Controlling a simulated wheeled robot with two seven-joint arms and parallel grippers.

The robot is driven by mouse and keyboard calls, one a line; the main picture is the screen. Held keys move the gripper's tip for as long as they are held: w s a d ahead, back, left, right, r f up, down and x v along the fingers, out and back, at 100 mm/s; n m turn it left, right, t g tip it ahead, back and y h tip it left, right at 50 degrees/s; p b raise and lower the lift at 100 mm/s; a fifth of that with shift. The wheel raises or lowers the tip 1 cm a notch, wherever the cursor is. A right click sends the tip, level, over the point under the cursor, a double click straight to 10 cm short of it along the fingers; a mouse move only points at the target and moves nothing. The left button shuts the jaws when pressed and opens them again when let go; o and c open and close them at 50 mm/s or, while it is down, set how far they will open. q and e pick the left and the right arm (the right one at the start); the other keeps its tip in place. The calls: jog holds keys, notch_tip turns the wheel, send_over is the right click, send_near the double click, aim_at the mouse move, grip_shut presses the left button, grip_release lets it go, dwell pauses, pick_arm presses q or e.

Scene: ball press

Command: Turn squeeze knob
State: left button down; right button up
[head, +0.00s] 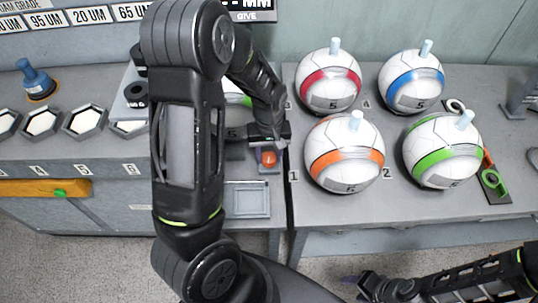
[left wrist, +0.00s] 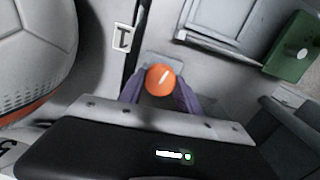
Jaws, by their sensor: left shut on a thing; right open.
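The squeeze knob is a small round orange knob (head: 268,158) with a white mark, on the front part of the grey bench in the head view. In the left wrist view the orange knob (left wrist: 160,80) sits between my purple fingertips, its white mark slanting up to the right. My left gripper (left wrist: 158,90) is shut on the knob; in the head view my left gripper (head: 268,146) comes down over it from behind. My right gripper (head: 368,288) is open and empty at the lower right, apart from the bench.
White balls with red (head: 329,81), blue (head: 412,82), orange (head: 344,154) and green (head: 442,150) bands stand on the right bench. Another green-marked ball (head: 238,100) is partly hidden behind my left arm. A square tray (head: 247,199) lies in front of the knob.

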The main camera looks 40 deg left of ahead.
aim_at(269, 157)
pick_arm(q)
jog(key=m+b, duration=0.1)
jog(key=m, duration=0.5)
jog(key=shift+b, duration=0.4)
jog(key=m+b, duration=0.1)
jog(key=m, duration=0.4)
jog(key=shift+m, duration=0.4)
jog(key=c, duration=0.8)
grip_release()
jog(key=shift+c, duration=0.2)
jog(key=shift+r, duration=0.1)
notch_tip(269, 157, up, 8)
jog(key=shift+f, duration=0.15)
